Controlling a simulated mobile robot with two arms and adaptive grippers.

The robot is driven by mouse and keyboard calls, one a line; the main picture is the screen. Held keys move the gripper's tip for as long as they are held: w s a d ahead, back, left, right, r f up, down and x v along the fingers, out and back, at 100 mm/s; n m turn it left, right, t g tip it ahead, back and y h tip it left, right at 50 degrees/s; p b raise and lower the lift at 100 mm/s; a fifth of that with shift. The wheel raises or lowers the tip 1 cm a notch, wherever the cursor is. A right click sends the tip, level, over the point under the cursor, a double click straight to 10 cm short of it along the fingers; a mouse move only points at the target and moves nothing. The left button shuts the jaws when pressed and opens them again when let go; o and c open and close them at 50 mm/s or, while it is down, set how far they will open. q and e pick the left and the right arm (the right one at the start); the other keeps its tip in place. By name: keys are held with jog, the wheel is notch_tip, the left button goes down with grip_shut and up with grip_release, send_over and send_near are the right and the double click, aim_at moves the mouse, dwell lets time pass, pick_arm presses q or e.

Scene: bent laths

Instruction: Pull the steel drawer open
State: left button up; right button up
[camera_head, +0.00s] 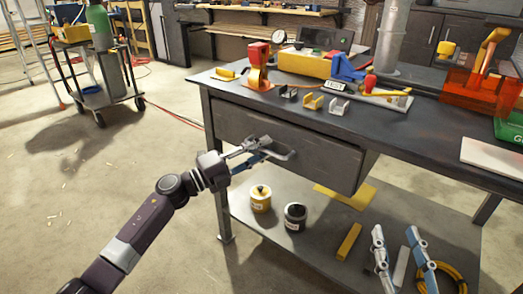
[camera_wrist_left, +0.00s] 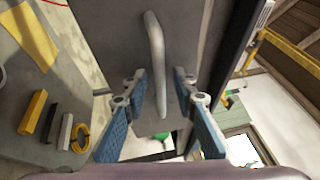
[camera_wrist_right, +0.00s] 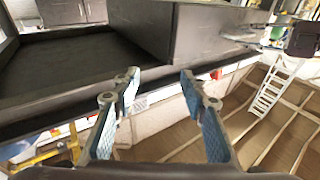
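The steel drawer (camera_head: 300,150) is a grey box under the workbench top, and no inside of it shows. Its bar handle (camera_head: 284,156) is on the front; the handle (camera_wrist_left: 157,60) runs up the middle of the left wrist view. My left gripper (camera_head: 254,150) is open at the handle, which appears between its blue fingers (camera_wrist_left: 160,86) in the left wrist view. Contact cannot be told. My right gripper (camera_head: 398,250) is open and empty, low at the right in front of the bench; the drawer (camera_wrist_right: 185,30) shows beyond its fingers (camera_wrist_right: 159,85) in the right wrist view.
The lower shelf (camera_head: 325,222) holds a yellow pot (camera_head: 260,198) and a dark pot (camera_head: 295,216). A trolley (camera_head: 120,85) stands at left; floor in front is clear.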

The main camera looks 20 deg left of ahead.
pick_arm(q)
jog(key=shift+c, duration=0.2)
grip_shut()
jog(key=shift+s, duration=0.15)
pick_arm(e)
jog(key=shift+f, duration=0.1)
